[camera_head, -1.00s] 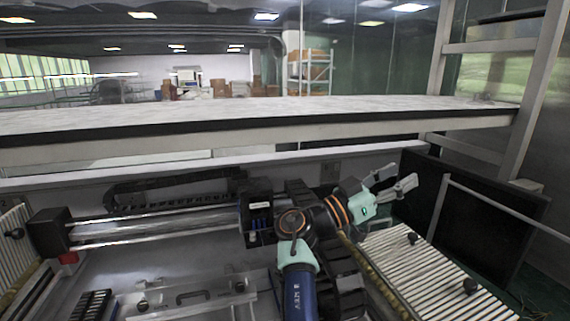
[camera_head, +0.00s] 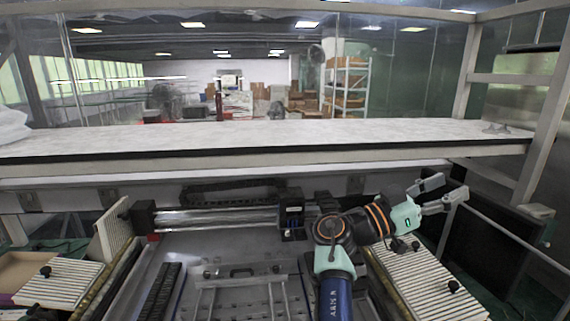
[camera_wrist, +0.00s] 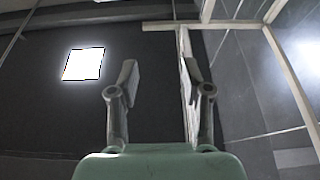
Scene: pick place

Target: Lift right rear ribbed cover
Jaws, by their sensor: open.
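The right ribbed cover (camera_head: 428,285) is a cream slatted panel lying at the lower right in the head view. It has a black knob (camera_head: 453,286) near its front and another (camera_head: 416,246) near its rear. My gripper (camera_head: 449,192) is open and empty, above and to the right of the cover's rear end. My arm hides part of the cover's left side. In the wrist view my gripper's two fingers (camera_wrist: 161,90) stand apart with nothing between them, facing the ceiling and a frame, and the cover is not in that view.
A long white shelf (camera_head: 270,134) spans behind the work area. A metal frame post (camera_head: 543,130) stands at the right. A left ribbed cover (camera_head: 62,280) with a knob lies at the lower left, beside an upright ribbed panel (camera_head: 112,229). A grey perforated plate (camera_head: 240,298) lies centrally.

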